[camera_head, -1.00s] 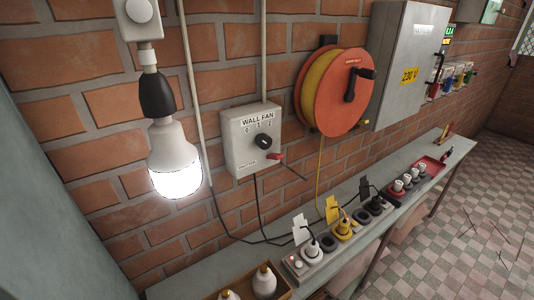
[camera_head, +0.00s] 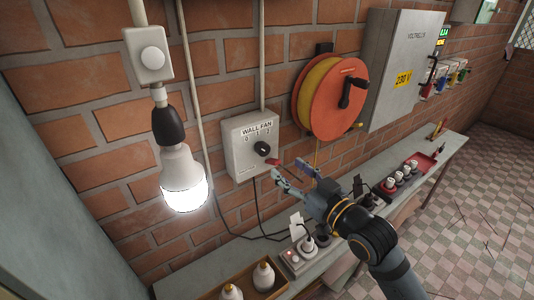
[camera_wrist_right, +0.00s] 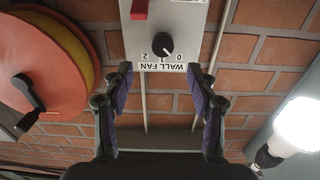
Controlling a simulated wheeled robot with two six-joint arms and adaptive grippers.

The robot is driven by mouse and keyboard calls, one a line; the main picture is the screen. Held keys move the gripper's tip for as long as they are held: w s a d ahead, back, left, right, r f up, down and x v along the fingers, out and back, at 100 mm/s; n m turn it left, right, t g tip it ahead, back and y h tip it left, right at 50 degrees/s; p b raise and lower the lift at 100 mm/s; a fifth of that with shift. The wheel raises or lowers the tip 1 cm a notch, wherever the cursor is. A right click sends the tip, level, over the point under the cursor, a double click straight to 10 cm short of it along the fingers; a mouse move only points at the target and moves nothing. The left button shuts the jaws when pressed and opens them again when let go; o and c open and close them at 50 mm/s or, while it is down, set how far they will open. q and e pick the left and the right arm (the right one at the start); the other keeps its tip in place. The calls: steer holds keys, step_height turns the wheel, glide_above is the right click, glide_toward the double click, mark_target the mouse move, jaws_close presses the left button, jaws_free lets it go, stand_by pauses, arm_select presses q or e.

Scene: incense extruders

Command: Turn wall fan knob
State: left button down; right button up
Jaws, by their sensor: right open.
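The grey WALL FAN box (camera_head: 240,152) is fixed to the brick wall. Its black round knob (camera_head: 262,149) sits below the marks 0, 1 and 2. In the right wrist view the box is upside down, and the knob (camera_wrist_right: 163,45) has a white mark that seems to point toward 0. My right gripper (camera_head: 287,174) is open and empty, below and right of the box, apart from the knob. In the right wrist view the knob lies beyond the gap between its fingers (camera_wrist_right: 161,82). My left gripper is not in view.
A red lever (camera_head: 272,162) sticks out at the box's lower right. An orange cable reel (camera_head: 338,98) hangs to the right, and a lit bulb (camera_head: 184,190) hangs at left. A shelf (camera_head: 200,280) with plugs and sockets runs below.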

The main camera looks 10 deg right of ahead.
mark_target(265, 152)
steer(key=p+x, duration=0.2)
steer(key=x, duration=0.7)
steer(key=shift+a+r, duration=0.15)
steer(key=shift+a, duration=0.05)
steer(key=shift+w+a, duration=0.15)
steer(key=shift+w, duration=0.2)
steer(key=shift+c, duration=0.4)
steer(key=c, duration=1.1)
